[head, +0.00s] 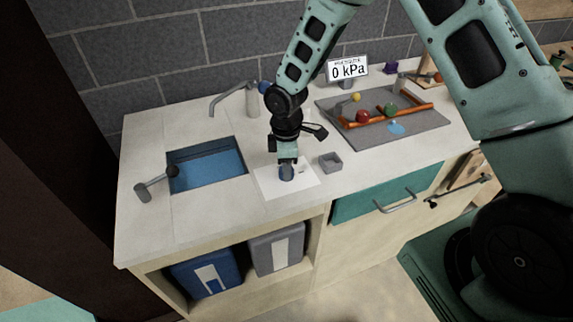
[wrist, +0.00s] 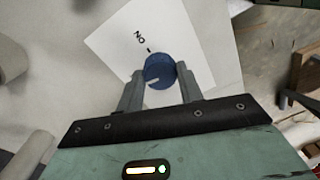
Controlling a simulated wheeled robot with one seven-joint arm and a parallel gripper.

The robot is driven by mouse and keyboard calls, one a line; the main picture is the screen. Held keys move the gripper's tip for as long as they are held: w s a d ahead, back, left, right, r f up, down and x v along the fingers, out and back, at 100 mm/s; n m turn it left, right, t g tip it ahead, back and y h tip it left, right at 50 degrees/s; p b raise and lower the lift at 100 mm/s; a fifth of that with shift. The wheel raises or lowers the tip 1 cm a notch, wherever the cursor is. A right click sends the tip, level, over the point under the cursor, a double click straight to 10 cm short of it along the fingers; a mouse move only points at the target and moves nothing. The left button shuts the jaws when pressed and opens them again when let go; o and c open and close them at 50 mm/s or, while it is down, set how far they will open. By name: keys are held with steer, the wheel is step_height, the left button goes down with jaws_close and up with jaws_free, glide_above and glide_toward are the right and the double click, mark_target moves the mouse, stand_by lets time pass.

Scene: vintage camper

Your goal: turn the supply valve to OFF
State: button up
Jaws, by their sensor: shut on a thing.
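The supply valve shows as a round blue knob (wrist: 160,68) on a white card (wrist: 113,42) in the wrist view. The card carries "ON" and a short tick mark above the knob; no OFF label is visible. A short white mark sits on the lower left part of the knob. My gripper (wrist: 159,80) has one finger on each side of the knob and is shut on it. In the head view my gripper (head: 287,161) points down over the same knob (head: 287,174) on the card (head: 266,183).
A pressure display (head: 347,68) reads "0 kPa" at the back. A small grey open box (head: 330,164) stands just right of the card. A sink (head: 206,170) with a tap (head: 236,97) lies left, and a grey tray (head: 340,117) with coloured balls lies back right.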

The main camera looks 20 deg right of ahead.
steer(key=shift+n, duration=0.6)
steer(key=o, duration=1)
steer(key=shift+r, duration=0.1)
steer(key=r, duration=0.5)
steer(key=r+b, duration=0.1)
steer(key=r, duration=0.5)
steer(key=w+r+b, duration=0.1)
steer(key=r, duration=0.5)
steer(key=shift+d+r, duration=0.1)
steer(key=shift+r, duration=0.05)
